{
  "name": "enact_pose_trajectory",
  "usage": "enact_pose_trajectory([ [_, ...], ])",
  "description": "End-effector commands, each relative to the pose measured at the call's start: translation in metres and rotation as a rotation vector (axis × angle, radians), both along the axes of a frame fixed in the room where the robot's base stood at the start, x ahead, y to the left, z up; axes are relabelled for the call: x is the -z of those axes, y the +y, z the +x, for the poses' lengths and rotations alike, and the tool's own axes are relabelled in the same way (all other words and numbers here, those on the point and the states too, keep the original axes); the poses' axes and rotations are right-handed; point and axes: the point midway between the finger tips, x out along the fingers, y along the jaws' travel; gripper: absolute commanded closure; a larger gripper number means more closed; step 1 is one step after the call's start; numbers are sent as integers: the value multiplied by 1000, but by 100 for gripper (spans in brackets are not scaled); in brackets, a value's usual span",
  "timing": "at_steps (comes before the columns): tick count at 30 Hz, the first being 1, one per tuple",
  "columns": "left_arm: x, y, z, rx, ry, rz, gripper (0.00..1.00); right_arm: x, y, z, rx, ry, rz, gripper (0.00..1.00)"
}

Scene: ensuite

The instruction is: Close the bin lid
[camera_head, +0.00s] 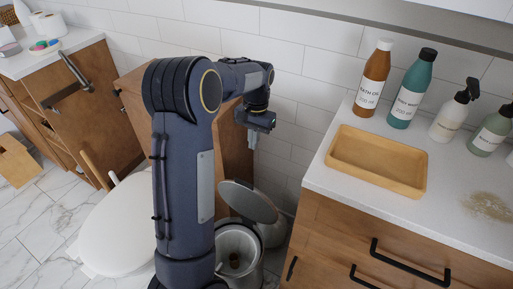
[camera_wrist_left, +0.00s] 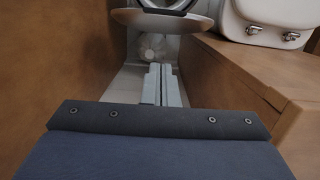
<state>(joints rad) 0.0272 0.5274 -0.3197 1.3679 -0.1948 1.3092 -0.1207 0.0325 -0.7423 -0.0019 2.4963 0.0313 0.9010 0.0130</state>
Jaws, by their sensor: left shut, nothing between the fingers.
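The bin (camera_head: 238,248) stands on the floor between the toilet and the counter. Its round grey lid (camera_head: 249,202) is raised and tilted up at the back, so the opening shows, with a small brown item inside. My left gripper (camera_head: 253,139) is above and behind the lid, near the tiled wall, apart from it and pointing down. Its fingers are shut and empty; they also show in the left wrist view (camera_wrist_left: 161,84). There the lid (camera_wrist_left: 155,19) lies beyond the fingertips, at the top. My right gripper is not in view.
A white toilet (camera_head: 115,225) is left of the bin, partly hidden by my left arm. A wooden cabinet (camera_head: 135,85) stands behind the arm. On the right, a counter (camera_head: 325,178) holds a wooden tray (camera_head: 345,171) and several bottles.

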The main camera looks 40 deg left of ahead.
Motion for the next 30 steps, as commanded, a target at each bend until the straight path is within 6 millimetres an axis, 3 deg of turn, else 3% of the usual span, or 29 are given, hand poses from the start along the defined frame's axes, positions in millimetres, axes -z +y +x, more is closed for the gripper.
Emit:
enact_pose_trajectory([
  [8,23,2,1,4,17,12,100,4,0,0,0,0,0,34],
  [20,105,1,-12,4,17,11,100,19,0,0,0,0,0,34],
  [24,105,-2,-33,4,12,10,100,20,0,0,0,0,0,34],
  [30,106,-4,-49,4,12,10,100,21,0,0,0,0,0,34],
])
